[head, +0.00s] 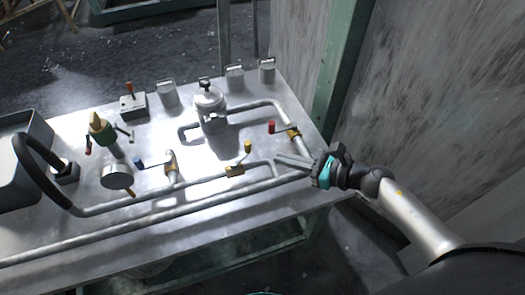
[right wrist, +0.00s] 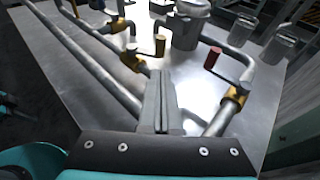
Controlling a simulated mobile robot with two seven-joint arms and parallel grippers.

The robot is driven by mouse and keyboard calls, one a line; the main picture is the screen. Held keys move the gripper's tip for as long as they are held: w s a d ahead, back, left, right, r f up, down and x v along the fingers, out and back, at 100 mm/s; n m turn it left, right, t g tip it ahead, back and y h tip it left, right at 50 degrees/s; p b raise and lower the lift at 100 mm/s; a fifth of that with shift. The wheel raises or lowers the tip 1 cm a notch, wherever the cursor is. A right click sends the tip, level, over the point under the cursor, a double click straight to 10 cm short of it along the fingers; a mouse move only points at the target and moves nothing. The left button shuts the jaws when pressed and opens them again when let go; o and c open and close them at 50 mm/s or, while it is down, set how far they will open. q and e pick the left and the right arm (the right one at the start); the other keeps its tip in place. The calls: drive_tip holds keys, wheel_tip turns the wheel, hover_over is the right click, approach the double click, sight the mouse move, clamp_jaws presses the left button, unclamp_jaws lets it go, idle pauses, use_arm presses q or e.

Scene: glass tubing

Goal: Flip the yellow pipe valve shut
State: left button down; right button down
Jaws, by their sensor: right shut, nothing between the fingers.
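The yellow valve handle (head: 247,146) is a small upright grip on a short lever. The lever sticks out on the far side of its brass valve body (head: 235,170), angled across the thin pipe. In the right wrist view the yellow handle (right wrist: 160,45) shows just beyond the fingertips, with its brass body (right wrist: 133,62) to the left. My right gripper (head: 277,158) is shut and empty, to the right of the yellow handle and apart from it in the head view. In the wrist view its fingers (right wrist: 160,75) lie side by side, together. My left gripper is not in view.
A red-handled valve (head: 271,127) is close behind my right gripper. A blue-handled valve (head: 139,162) and a round gauge (head: 117,176) are further left. A long pipe (head: 150,222) runs along the table's front. A metal canister (head: 210,108) stands behind. A green post (head: 340,70) rises right.

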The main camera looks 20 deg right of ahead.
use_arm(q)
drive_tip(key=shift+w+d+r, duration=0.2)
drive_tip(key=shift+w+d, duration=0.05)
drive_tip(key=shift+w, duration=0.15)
use_arm(e)
drive_tip(key=w+a, duration=0.4)
drive_tip(key=w, duration=0.1)
drive_tip(key=shift+a+f, duration=0.25)
drive_tip(key=shift+f, duration=0.15)
drive_tip(key=shift+s, duration=0.1)
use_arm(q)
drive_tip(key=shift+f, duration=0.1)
